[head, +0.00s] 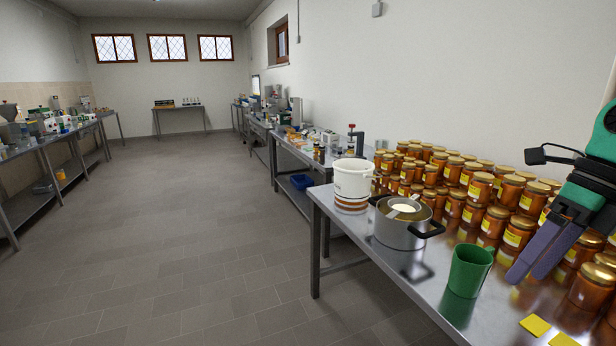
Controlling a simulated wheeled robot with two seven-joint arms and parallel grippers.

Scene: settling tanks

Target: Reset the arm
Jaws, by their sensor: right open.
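My right gripper (539,255) comes in from the right edge, above the steel table. Its purple fingers are open and point down and left, with nothing seen between them. They are close in front of the honey jars (518,231), to the right of a green mug (468,270); whether they touch a jar I cannot tell. My left gripper is not in view.
A steel pot (402,231) with black handles and a white bucket (352,183) stand on the table (410,275). Yellow squares (535,325) lie near its front. The floor (190,230) is clear. Another bench (70,135) stands at left.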

